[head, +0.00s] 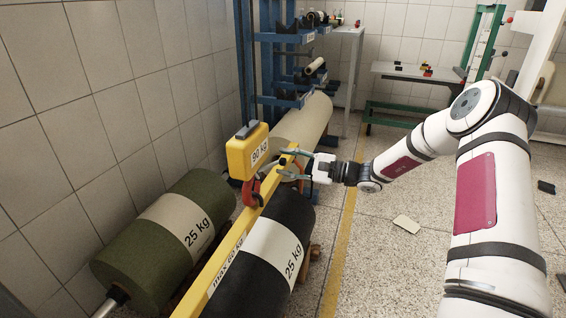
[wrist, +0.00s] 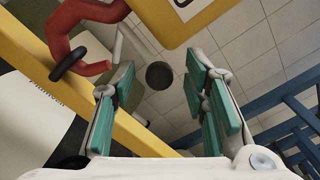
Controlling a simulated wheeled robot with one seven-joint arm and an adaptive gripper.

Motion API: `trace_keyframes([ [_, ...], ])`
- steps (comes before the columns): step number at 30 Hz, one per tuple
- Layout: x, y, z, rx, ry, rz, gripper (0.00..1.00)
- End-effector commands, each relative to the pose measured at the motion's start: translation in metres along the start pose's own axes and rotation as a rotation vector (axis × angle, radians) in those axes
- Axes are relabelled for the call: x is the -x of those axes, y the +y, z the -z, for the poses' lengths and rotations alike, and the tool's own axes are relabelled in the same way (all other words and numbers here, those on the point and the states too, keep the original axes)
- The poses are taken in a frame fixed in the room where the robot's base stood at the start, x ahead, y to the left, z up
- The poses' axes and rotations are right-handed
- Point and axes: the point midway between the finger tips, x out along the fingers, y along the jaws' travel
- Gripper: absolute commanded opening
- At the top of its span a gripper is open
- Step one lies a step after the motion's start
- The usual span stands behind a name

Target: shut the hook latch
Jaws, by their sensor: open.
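The red hook (head: 251,191) hangs under the yellow 90 kg block (head: 247,152), at the yellow beam (head: 228,254). In the wrist view the hook (wrist: 60,38) is at the upper left, with a dark ring (wrist: 70,64) around its lower bend. A thin grey bar, apparently the latch (wrist: 118,45), stands near the hook's mouth; I cannot tell if it meets the tip. My gripper (head: 284,163) is beside the beam, right of the hook. Its teal-padded fingers show wide apart in the wrist view (wrist: 150,88), with nothing clearly between them. The left finger is just below the grey bar.
A green roll (head: 160,240) and a black roll (head: 262,250), both marked 25 kg, lie below the beam. A pale roll (head: 303,120) and blue rack (head: 280,38) stand behind. Tiled wall is close at left. Floor at right is mostly clear, with a small beige piece (head: 406,223).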

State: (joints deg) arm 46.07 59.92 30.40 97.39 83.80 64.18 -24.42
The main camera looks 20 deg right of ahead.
Motion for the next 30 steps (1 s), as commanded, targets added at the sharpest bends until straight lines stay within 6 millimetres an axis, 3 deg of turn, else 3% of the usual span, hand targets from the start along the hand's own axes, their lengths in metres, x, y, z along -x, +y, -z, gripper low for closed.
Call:
trace_keyframes([
  [9, 0.065, 0.000, 0.000, 0.001, 0.000, 0.000, 0.41],
  [15, 0.094, 0.000, -0.001, 0.000, -0.002, -0.001, 0.41],
  [30, 0.104, 0.001, -0.002, 0.000, -0.004, -0.002, 0.41],
])
